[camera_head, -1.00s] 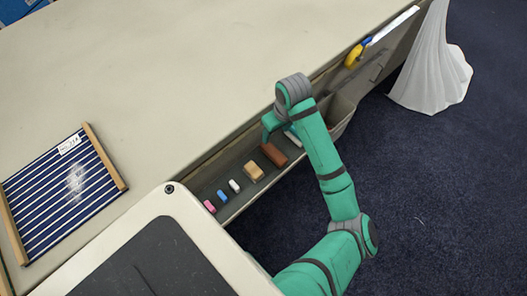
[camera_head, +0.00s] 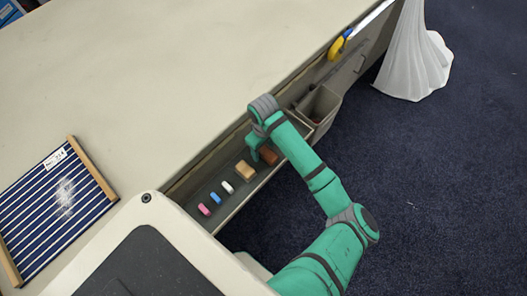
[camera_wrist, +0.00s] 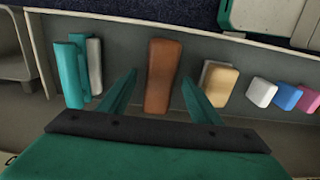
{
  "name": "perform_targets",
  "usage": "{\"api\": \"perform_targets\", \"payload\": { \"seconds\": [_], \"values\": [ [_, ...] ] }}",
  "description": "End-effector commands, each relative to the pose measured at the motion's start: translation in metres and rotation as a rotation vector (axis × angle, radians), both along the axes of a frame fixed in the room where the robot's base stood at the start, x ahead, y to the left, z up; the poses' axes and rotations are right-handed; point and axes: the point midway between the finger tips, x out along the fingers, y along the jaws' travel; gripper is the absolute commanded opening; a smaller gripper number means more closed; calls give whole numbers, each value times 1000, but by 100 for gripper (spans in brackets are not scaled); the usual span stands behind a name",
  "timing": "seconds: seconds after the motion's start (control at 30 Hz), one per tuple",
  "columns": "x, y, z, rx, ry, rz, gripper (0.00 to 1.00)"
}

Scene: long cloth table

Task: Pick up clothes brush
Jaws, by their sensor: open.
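A long brown block (camera_head: 268,156), which looks like the clothes brush, lies in the grey tray (camera_head: 207,222) along the table's side. In the wrist view the brown brush (camera_wrist: 160,75) stands upright in the picture, in the middle of the tray. My gripper (camera_wrist: 160,80) is open, with one teal finger on each side of the brush and a gap on both sides. The frames do not show how far the fingers reach down beside it. In the head view my gripper (camera_head: 254,150) hangs over the tray and hides part of it.
In the tray, a tan block (camera_wrist: 216,84) and white, blue and pink pieces (camera_wrist: 262,92) lie right of the brush. A teal and white item (camera_wrist: 76,75) lies left. A grey bin (camera_head: 321,105) adjoins the tray. A striped board (camera_head: 52,215) lies on the tabletop.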

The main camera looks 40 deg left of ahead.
Motion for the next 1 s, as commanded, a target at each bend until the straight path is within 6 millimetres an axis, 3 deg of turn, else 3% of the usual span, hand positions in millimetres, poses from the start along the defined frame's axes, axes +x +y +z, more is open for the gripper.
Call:
{"api": "perform_targets", "payload": {
  "seconds": [0.17,0.4,0.6,1.0],
  "values": [
    [0,0,-15,0,0,-1,58],
    [0,0,-16,1,0,-1,58],
    [0,0,-16,1,0,-1,11],
    [0,0,-12,2,0,-1,11]
  ]
}}
